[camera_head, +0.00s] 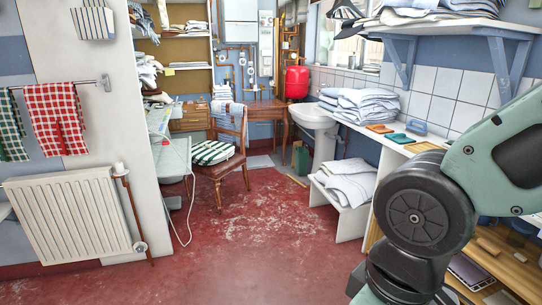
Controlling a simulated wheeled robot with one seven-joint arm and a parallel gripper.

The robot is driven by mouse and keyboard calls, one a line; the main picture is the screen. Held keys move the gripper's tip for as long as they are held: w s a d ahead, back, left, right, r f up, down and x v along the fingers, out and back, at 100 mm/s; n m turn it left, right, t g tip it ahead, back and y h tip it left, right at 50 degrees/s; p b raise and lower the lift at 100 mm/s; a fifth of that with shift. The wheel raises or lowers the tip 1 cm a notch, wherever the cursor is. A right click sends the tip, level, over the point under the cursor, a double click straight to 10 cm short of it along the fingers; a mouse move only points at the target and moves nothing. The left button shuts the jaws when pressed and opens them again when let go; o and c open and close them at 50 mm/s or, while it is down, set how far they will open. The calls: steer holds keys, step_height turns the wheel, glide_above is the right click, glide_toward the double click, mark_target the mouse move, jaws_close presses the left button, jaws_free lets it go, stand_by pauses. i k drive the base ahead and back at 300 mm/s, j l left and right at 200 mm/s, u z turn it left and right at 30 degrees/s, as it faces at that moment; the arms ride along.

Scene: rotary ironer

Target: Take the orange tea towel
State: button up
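A small flat orange cloth (380,129), which looks like the folded orange tea towel, lies on the white counter (362,133) on the right, in front of the tiled wall. A teal folded cloth (400,138) lies just to its right and nearer to me. An ochre-yellow folded cloth (425,148) lies nearer still, partly close to my arm in the picture. My arm fills the lower right of the view. My gripper is not in view.
White folded linen (365,104) is piled left of the orange cloth. A low white shelf (352,220) with more linen stands below. A wooden chair (222,160) stands mid-room. The red floor before me is clear.

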mark_target(378, 129)
steer(key=i, duration=1.95)
steer(key=i+j+z, duration=0.2)
steer(key=i, duration=0.35)
steer(key=i+z, duration=0.15)
steer(key=i, duration=0.35)
steer(key=i+j+z, duration=0.2)
steer(key=i, duration=0.35)
steer(key=i+j+z, duration=0.2)
steer(key=i, duration=0.25)
steer(key=i+j+z, duration=0.2)
steer(key=i, duration=0.25)
